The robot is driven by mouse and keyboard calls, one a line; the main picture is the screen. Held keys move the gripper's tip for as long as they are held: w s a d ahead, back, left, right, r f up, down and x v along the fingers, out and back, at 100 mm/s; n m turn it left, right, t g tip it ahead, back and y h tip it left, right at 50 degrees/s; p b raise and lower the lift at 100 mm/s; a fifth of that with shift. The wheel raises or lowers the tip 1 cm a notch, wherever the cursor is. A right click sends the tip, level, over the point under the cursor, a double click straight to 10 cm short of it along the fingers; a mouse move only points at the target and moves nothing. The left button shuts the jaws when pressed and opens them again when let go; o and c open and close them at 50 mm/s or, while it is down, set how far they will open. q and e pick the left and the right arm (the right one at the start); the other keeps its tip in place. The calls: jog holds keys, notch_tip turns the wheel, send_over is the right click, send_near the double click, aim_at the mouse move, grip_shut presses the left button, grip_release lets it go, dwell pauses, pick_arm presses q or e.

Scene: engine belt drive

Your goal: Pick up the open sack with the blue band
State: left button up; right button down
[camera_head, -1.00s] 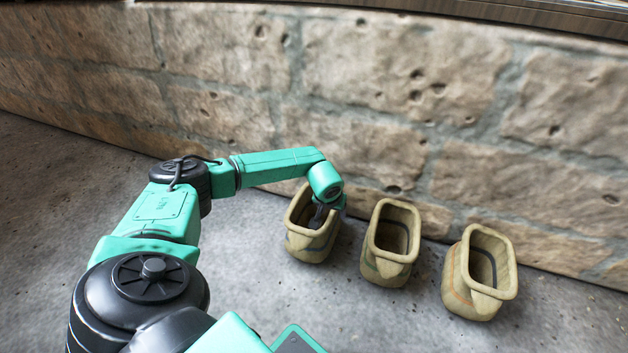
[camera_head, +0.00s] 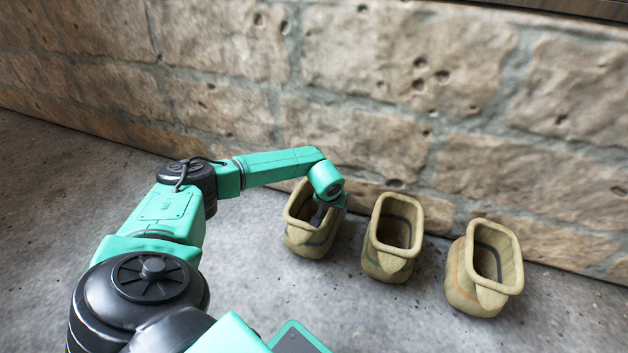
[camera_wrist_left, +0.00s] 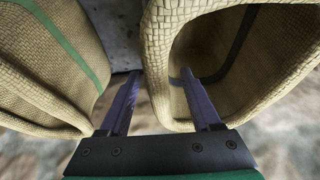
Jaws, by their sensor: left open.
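The open sack with the blue band (camera_head: 296,236) stands upright at the left of a row of three tan sacks, by the stone wall. My left gripper (camera_head: 318,216) is at its mouth, on its right side. In the left wrist view, the open jaws (camera_wrist_left: 160,75) straddle the rim of this sack (camera_wrist_left: 190,22). One finger reaches inside the mouth and the other is outside, in the gap beside the neighbouring sack. Whether the fingers touch the wall is unclear. A dark band shows inside the sack. My right gripper is not in view.
The green-banded sack (camera_head: 385,262) stands close on the right, and it shows beside the outer finger in the left wrist view (camera_wrist_left: 50,65). The orange-banded sack (camera_head: 470,295) is farther right. The stone wall (camera_head: 400,120) rises behind. Grey floor (camera_head: 60,200) is free at left.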

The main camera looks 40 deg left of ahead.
pick_arm(q)
grip_shut()
jog(key=shift+d, duration=0.15)
dwell(1.2)
